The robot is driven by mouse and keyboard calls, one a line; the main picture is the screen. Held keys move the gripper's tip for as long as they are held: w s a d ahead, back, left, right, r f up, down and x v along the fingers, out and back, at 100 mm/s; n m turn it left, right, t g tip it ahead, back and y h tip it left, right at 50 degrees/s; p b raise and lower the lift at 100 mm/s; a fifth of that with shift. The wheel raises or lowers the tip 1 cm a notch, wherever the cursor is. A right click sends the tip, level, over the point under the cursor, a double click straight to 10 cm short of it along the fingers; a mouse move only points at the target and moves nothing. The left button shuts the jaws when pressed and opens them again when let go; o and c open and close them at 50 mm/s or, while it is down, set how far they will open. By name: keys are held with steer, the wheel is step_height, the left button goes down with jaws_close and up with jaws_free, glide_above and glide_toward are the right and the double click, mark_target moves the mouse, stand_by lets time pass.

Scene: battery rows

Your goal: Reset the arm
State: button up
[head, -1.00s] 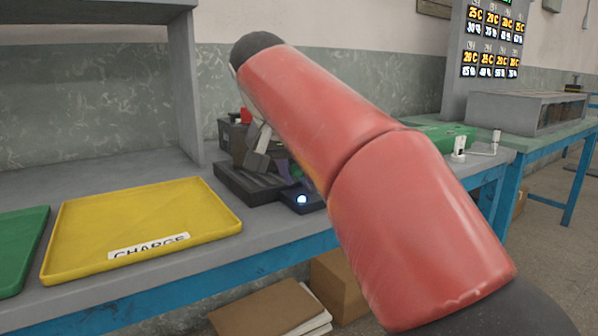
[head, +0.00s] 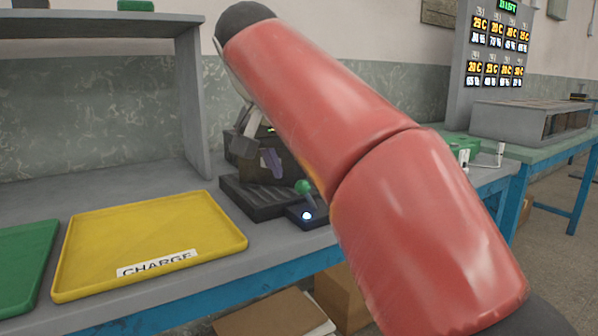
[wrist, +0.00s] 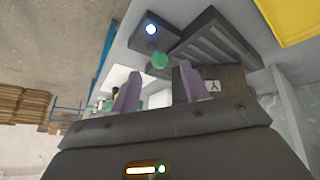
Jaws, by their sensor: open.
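My red arm crosses the head view. My gripper (head: 270,160) is partly hidden behind it, above the bench device. In the wrist view its two purple fingers (wrist: 157,82) stand apart with nothing held between them. A dark ridged base (head: 255,198) lies below the gripper and also shows in the wrist view (wrist: 213,47). Beside it, a small dark box carries a lit white-blue button (head: 306,216). A green knob (head: 302,187) stands just behind the button. In the wrist view the knob (wrist: 159,60) lies beyond the gap between the fingers, apparently untouched.
A yellow tray (head: 85,240) labelled CHARGE and a green tray (head: 22,262) lie on the grey bench to the left. A shelf upright (head: 192,100) stands close left of the gripper. Cardboard boxes (head: 268,316) sit below the bench. A second bench with a display board (head: 488,60) stands right.

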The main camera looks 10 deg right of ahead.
steer(key=shift+s+a+r, duration=0.2)
steer(key=shift+s+r, duration=0.05)
steer(key=shift+r, duration=0.3)
steer(key=shift+d, duration=0.1)
steer(key=s+d+f+n+y+p, duration=0.1)
steer(key=s+f+n+y+p, duration=0.1)
steer(key=s+f, duration=0.7)
steer(key=s+d+f+n+y+p, duration=0.2)
steer(key=s+f, duration=0.7)
steer(key=f, duration=0.7)
steer(key=shift+s+d+f+n+t, duration=0.25)
steer(key=shift+f+n+t, duration=0.1)
steer(key=shift+n+t, duration=0.05)
